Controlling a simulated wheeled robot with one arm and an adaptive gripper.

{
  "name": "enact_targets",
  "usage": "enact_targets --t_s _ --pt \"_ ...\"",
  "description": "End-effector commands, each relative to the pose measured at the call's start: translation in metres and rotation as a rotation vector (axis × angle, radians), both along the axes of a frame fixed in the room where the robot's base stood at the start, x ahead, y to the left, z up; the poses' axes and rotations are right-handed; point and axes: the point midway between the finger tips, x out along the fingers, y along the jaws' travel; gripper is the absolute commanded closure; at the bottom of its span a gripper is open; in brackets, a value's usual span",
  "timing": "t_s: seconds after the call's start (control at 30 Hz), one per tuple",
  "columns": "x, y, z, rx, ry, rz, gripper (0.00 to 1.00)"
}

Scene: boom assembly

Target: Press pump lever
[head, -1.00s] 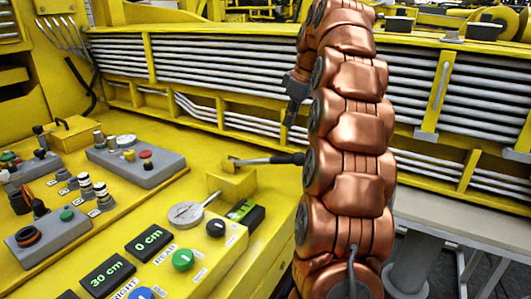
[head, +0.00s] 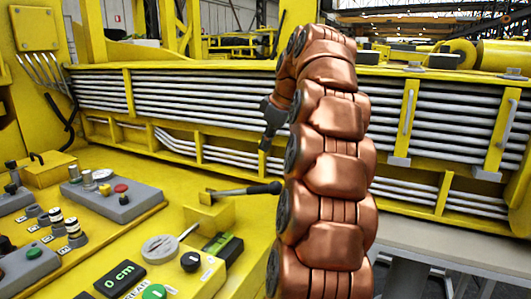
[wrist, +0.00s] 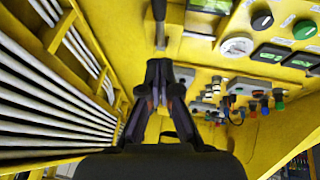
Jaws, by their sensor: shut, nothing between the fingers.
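The pump lever (head: 250,189) is a thin metal rod with a black grip, sticking out to the right from a yellow block (head: 209,214) on the console. It lies about level in the head view. My gripper (head: 264,146) hangs pointing down above the lever's black grip, with a visible gap between them in the picture. In the wrist view my gripper (wrist: 160,72) has its dark fingers together and empty. The lever (wrist: 160,20) shows there just beyond the fingertips, at the top edge. Whether the tips touch it cannot be told.
The yellow console carries a round gauge (head: 160,248), displays, knobs and grey button boxes (head: 112,192) left of the lever. A yellow frame with grey pipes (head: 420,122) stands behind my arm. A pale table (head: 430,240) is at the lower right.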

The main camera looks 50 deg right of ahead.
Motion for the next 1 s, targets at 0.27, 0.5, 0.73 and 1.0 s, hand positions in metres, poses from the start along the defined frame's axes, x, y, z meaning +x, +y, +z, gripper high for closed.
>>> enact_targets --t_s 0.27,0.5,0.73,1.0 --pt "0.009 0.000 -0.019 0.001 0.002 -0.001 1.00" --pt "0.019 0.000 -0.037 0.000 0.000 -0.001 1.00" --pt "0.029 0.000 -0.058 0.000 0.000 -0.001 1.00" --pt "0.039 -0.002 -0.085 0.001 0.001 -0.002 1.00"
